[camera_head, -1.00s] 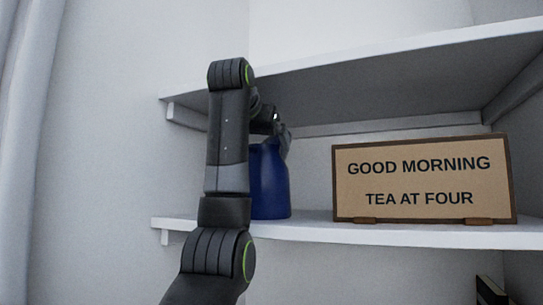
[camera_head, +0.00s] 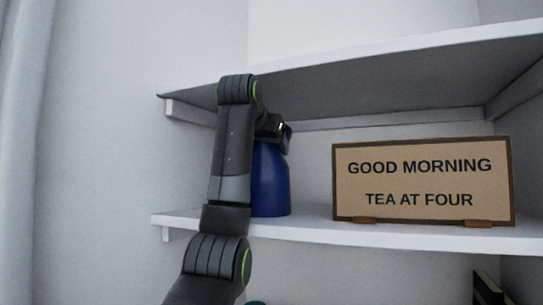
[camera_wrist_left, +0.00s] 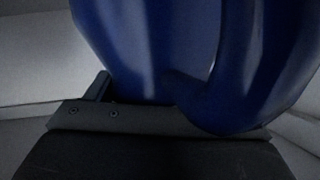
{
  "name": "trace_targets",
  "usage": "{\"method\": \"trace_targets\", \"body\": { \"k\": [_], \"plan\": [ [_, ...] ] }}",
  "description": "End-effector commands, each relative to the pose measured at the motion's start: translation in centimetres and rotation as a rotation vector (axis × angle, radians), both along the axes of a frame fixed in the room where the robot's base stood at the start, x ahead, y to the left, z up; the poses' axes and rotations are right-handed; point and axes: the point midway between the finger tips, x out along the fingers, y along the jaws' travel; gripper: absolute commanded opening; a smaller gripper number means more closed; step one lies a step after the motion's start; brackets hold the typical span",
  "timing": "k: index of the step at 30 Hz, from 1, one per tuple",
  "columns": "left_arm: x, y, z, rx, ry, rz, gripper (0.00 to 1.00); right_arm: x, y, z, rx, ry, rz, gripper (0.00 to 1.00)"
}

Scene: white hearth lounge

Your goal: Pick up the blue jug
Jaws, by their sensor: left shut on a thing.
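The blue jug (camera_head: 271,185) stands upright on the lower white shelf, left of the sign. My left arm crosses in front of it and hides its left side. My left gripper (camera_head: 284,138) is at the jug's upper part, and its fingers are mostly hidden in the head view. In the left wrist view the glossy blue jug (camera_wrist_left: 150,45) fills the upper middle, with its curved handle (camera_wrist_left: 235,80) close to the gripper. The gripper is shut on the jug. The jug still appears to rest on the shelf. My right gripper is not in view.
A framed sign (camera_head: 424,181) reading "GOOD MORNING TEA AT FOUR" stands right of the jug on the lower shelf (camera_head: 330,233). An upper shelf (camera_head: 370,75) hangs close above. Dark books (camera_head: 488,288) show at bottom right. A wall is at the left.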

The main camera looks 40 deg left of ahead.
Motion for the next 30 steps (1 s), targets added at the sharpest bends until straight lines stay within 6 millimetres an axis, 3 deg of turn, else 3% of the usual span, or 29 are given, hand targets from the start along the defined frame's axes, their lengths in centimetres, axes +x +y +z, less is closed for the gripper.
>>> {"method": "trace_targets", "body": {
  "k": [1, 4, 30],
  "plan": [
    [0.02, 0.01, -0.05, 0.000, 0.001, 0.000, 0.46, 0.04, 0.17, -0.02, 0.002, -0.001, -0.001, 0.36],
    [0.03, 0.01, -0.06, 0.000, 0.002, 0.000, 0.33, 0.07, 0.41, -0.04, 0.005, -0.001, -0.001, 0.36],
    [0.51, -0.10, 0.73, 0.002, -0.003, -0.004, 0.33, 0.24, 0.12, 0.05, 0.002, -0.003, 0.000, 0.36]
  ]
}}
